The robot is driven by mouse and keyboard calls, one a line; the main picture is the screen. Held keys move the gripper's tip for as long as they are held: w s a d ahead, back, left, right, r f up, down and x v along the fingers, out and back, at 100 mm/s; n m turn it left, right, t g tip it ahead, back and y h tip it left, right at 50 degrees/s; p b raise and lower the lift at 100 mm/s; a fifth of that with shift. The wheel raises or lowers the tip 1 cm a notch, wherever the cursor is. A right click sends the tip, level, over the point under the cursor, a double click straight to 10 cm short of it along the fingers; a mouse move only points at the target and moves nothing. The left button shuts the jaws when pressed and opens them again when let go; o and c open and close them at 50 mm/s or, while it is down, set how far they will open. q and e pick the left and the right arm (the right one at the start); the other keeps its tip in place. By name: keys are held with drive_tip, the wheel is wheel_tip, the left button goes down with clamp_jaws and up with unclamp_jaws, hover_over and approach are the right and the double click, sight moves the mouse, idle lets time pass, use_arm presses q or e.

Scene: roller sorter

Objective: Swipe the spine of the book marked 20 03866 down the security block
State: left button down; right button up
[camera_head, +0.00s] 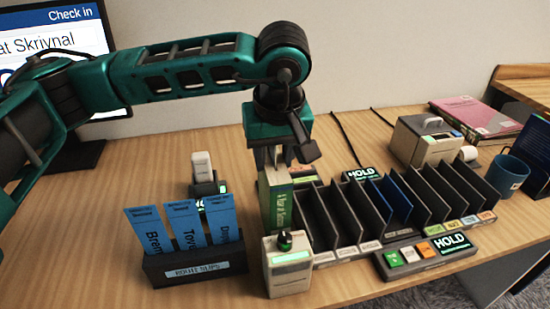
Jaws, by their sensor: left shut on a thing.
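My left gripper (279,157) comes down from above and is shut on the top of a green book (277,195), which it holds upright. My right gripper is not in view.
A row of dark slotted dividers (430,195) stands right of the book, with a HOLD button panel (430,251) in front. A route slips holder (195,266) with blue slips is at left. A scanner in its stand (205,178), a printer (424,140) and a mug (506,174) stand around.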

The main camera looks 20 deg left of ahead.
use_arm(q)
drive_tip(key=shift+w+a, duration=0.25)
drive_tip(key=shift+w, duration=0.1)
wheel_tip(320, 180, up, 3)
drive_tip(key=shift+f+p, duration=0.1)
drive_tip(key=shift+p, duration=0.65)
drive_tip(key=shift+r+p, duration=0.5)
drive_tip(key=shift+r, duration=0.3)
drive_tip(key=shift+r+p, duration=0.4)
drive_tip(key=shift+r, duration=0.4)
drive_tip(key=shift+r+p, duration=1.8)
drive_tip(key=shift+r, duration=1.3)
drive_tip(key=shift+d, duration=0.1)
